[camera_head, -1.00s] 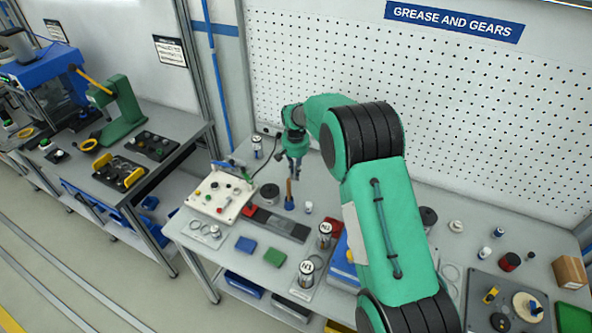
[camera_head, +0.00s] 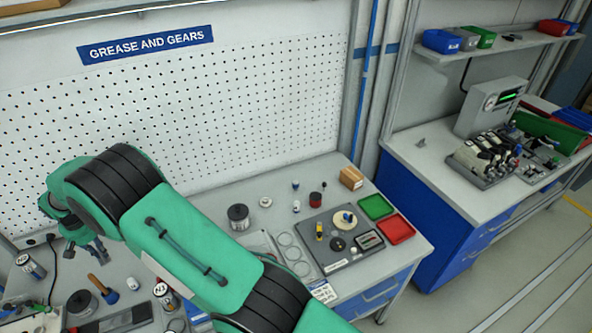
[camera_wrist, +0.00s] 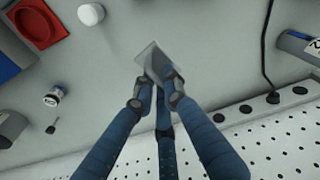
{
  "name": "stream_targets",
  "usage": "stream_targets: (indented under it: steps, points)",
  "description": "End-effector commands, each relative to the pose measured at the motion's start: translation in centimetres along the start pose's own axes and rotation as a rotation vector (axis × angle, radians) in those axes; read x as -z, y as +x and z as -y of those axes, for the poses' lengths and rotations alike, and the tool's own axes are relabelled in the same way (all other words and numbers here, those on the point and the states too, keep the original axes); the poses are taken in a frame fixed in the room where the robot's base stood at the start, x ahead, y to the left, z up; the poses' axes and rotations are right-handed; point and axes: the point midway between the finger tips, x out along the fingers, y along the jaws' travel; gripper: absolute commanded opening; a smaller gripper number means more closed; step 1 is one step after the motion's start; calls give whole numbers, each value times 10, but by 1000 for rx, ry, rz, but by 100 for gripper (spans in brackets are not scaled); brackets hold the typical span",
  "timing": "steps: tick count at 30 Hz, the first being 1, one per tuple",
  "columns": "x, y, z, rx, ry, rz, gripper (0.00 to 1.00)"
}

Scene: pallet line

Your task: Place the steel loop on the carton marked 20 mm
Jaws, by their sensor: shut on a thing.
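My gripper (camera_head: 97,250) hangs over the left part of the bench, close to the pegboard. In the wrist view my gripper (camera_wrist: 157,72) is shut on a small pale grey flat piece (camera_wrist: 150,56). I cannot tell whether this piece is the steel loop. Several thin rings (camera_head: 285,239) lie in a row on a sheet at mid-bench, with a printed label card (camera_head: 322,292) at its front. A small brown carton (camera_head: 351,178) stands at the back right of the bench. No 20 mm marking is readable.
A dark plate with gears (camera_head: 340,240), a green tray (camera_head: 376,206) and a red tray (camera_head: 396,229) are at the right. A dark cylinder (camera_head: 238,217) stands mid-bench. A wooden-handled tool (camera_head: 98,283) and labelled cans (camera_head: 165,295) are near my arm.

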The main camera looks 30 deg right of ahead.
Motion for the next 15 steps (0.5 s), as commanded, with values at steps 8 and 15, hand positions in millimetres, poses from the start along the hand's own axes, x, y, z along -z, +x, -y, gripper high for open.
stream_targets:
  steps: [8,15]
  points:
    - [10,-1,-96,-19,95,1,0]
    - [10,-3,-195,-37,193,2,0]
